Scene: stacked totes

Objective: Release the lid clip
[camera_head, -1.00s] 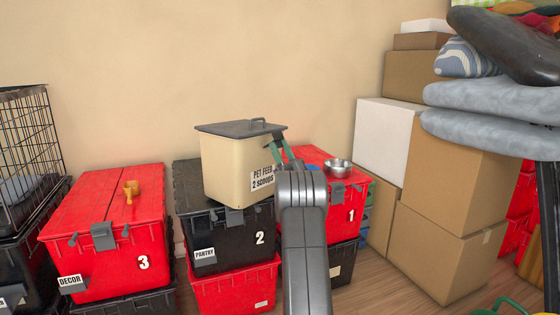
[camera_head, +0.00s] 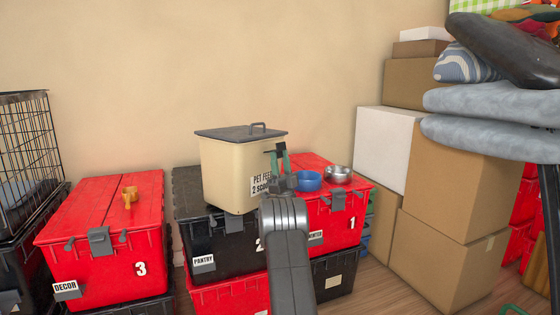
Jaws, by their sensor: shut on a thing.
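The cream pet feed bin (camera_head: 226,172) stands on black tote 2, with a grey lid (camera_head: 235,133) and a handle on top. The lid lies flat on the bin. My gripper (camera_head: 278,156), with green fingers, is at the bin's right front side, just below the lid's edge. It is shut on a small dark part there, which I take to be the lid clip. My gripper and wrist hide most of the clip and part of the bin's label. I cannot tell whether the clip is latched.
A blue bowl (camera_head: 308,181) and a metal bowl (camera_head: 338,174) sit on red tote 1 (camera_head: 350,205), close right of my wrist. Red tote 3 (camera_head: 85,265) carries a yellow-brown object (camera_head: 130,196). Cardboard boxes (camera_head: 455,200) are stacked at right. The space above the bin is clear.

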